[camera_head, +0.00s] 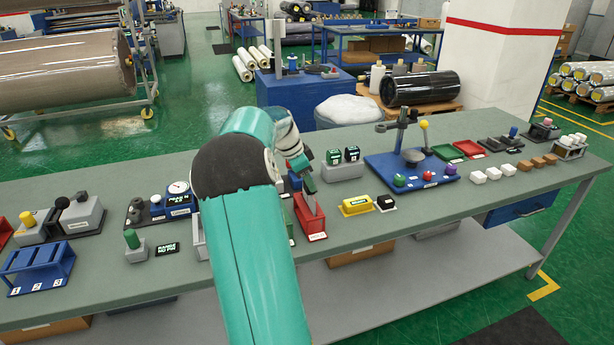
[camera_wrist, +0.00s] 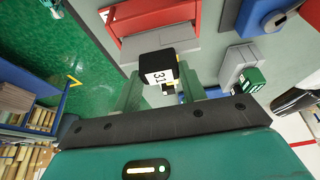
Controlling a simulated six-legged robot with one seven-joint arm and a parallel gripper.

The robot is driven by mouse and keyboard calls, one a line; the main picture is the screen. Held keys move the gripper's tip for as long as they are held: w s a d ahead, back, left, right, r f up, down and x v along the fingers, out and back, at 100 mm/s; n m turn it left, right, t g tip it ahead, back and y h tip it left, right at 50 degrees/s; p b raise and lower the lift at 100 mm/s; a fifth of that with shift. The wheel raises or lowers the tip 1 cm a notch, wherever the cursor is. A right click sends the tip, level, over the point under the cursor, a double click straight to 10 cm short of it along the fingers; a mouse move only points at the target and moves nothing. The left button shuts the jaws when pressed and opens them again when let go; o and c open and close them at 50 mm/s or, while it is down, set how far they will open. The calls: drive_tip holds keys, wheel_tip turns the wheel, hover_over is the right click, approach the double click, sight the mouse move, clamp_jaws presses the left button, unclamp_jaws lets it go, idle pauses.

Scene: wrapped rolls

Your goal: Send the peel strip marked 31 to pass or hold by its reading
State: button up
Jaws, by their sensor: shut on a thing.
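The peel strip's black end with a white label reading 31 (camera_wrist: 160,70) is between the fingers of my gripper (camera_wrist: 160,88) in the wrist view. My gripper is shut on it. A grey flat piece (camera_wrist: 150,48) extends from beyond the black end towards a red tray (camera_wrist: 152,16). In the head view my gripper (camera_head: 305,178) is low over the red tray (camera_head: 311,228), and a grey piece reaches down into it. I cannot tell whether it touches the tray's floor. A green tray beside it is mostly hidden by my arm.
A dial gauge (camera_head: 178,188) with a dark display stands left, its figures too small to read. A dark sign (camera_head: 165,249) lies before it. Green-topped blocks (camera_head: 343,165), a yellow block (camera_head: 356,206) and a blue stand (camera_head: 410,170) are right.

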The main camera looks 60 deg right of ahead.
sight(305, 188)
drive_tip(key=shift+f, duration=2.45)
drive_tip(key=o, duration=1.1)
drive_tip(key=shift+c, duration=0.2)
drive_tip(key=v, duration=1.4)
